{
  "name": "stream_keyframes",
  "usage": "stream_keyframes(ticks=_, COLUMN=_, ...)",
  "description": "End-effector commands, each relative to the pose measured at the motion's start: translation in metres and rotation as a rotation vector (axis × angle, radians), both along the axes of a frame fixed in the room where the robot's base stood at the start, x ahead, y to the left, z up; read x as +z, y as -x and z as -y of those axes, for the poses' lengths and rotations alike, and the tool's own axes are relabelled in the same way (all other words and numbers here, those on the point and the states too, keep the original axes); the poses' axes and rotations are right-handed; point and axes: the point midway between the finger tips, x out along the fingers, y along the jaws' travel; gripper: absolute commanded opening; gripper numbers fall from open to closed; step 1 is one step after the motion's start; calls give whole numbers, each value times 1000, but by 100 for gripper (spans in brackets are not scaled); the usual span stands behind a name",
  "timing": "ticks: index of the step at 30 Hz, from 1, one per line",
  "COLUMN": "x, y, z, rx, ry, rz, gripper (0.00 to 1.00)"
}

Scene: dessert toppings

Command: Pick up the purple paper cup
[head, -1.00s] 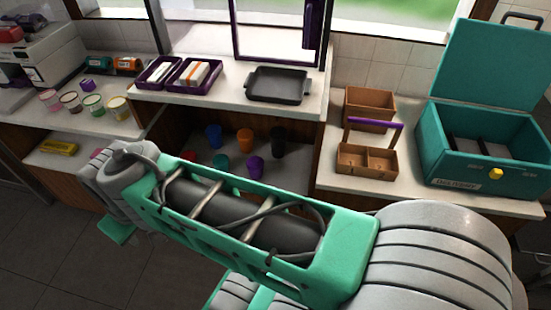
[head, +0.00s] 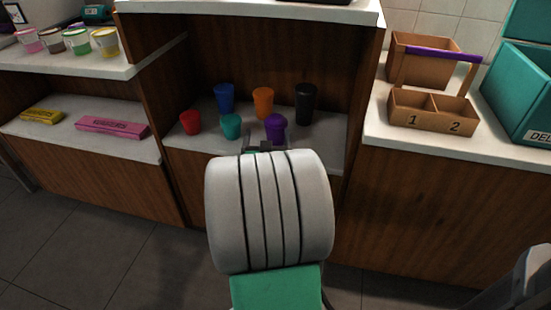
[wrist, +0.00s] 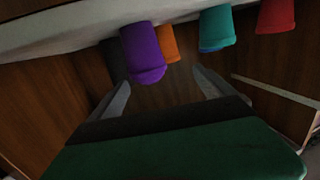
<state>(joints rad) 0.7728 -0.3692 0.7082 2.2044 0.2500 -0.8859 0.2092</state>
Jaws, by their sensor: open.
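The purple paper cup (head: 276,126) stands at the front of the low shelf inside the counter, with my arm just in front of it. In the wrist view, which is turned upside down, the purple cup (wrist: 142,50) is ahead of the fingers, nearer the left finger. My gripper (wrist: 163,90) is open, with nothing between its fingers. In the head view my gripper (head: 264,147) is mostly hidden behind my own arm, at the shelf's front edge just below the cup.
A teal cup (head: 231,126) and a red cup (head: 190,122) stand left of the purple one. Blue (head: 224,98), orange (head: 263,102) and black (head: 305,103) cups stand behind. Wooden side walls (head: 358,100) bound the shelf. A box caddy (head: 433,110) sits on the right counter.

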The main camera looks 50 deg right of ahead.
Motion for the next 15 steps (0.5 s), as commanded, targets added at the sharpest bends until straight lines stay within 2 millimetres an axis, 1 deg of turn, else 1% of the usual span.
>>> stream_keyframes(ticks=1, x=-15, y=7, z=6, rx=-15, ry=25, rz=17, gripper=92)
stream_keyframes(ticks=3, x=-15, y=12, z=11, rx=-24, ry=49, rz=33, gripper=92)
stream_keyframes(ticks=5, x=-13, y=12, z=16, rx=-27, ry=59, rz=40, gripper=92)
stream_keyframes(ticks=8, x=-11, y=4, z=27, rx=-27, ry=60, rz=41, gripper=92)
stream_keyframes(ticks=11, x=-12, y=-3, z=39, rx=-27, ry=59, rz=40, gripper=92)
stream_keyframes(ticks=15, x=-15, y=-14, z=61, rx=-27, ry=59, rz=40, gripper=92)
